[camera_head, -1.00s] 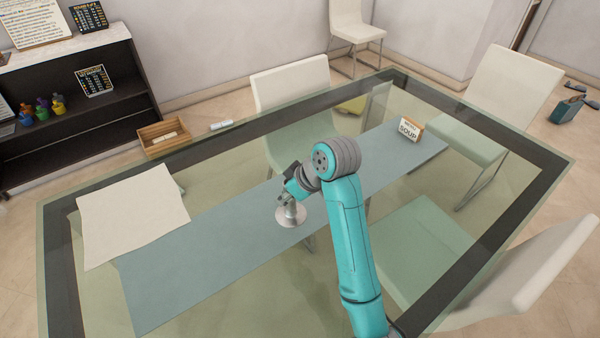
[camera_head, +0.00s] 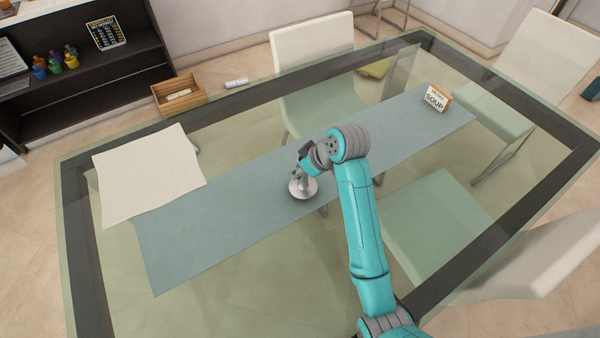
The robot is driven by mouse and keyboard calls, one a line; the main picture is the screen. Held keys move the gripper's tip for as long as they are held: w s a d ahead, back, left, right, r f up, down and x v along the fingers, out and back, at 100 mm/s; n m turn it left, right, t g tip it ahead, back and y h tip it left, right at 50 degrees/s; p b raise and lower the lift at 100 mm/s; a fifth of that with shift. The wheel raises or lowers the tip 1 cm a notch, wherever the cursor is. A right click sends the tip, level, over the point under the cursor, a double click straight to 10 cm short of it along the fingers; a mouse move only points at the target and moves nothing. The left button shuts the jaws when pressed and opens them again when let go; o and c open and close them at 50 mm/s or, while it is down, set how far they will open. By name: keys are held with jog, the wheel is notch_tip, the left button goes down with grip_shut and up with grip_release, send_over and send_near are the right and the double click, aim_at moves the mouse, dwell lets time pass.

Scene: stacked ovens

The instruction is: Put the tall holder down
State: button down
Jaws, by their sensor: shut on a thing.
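The tall holder (camera_head: 303,188) is a small silver piece with a round, wide base. It is upright at the middle of the blue-grey runner on the glass table. My gripper (camera_head: 303,168) is at the holder's upper part and shut on it. The gripper's fingers and wrist hide most of the holder's top. The base appears at or very near the runner; I cannot tell whether it touches.
The runner (camera_head: 220,215) is clear around the holder. A cream cloth (camera_head: 148,175) lies at the left. A soup sign (camera_head: 436,98) stands at the runner's right end. A wooden box (camera_head: 179,95) is at the back left. White chairs (camera_head: 312,50) surround the glass table.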

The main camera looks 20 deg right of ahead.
jog(key=shift+f, duration=1.05)
jog(key=shift+f, duration=0.1)
jog(key=c, duration=0.8)
grip_release()
jog(key=v, duration=1.2)
jog(key=shift+d, duration=0.1)
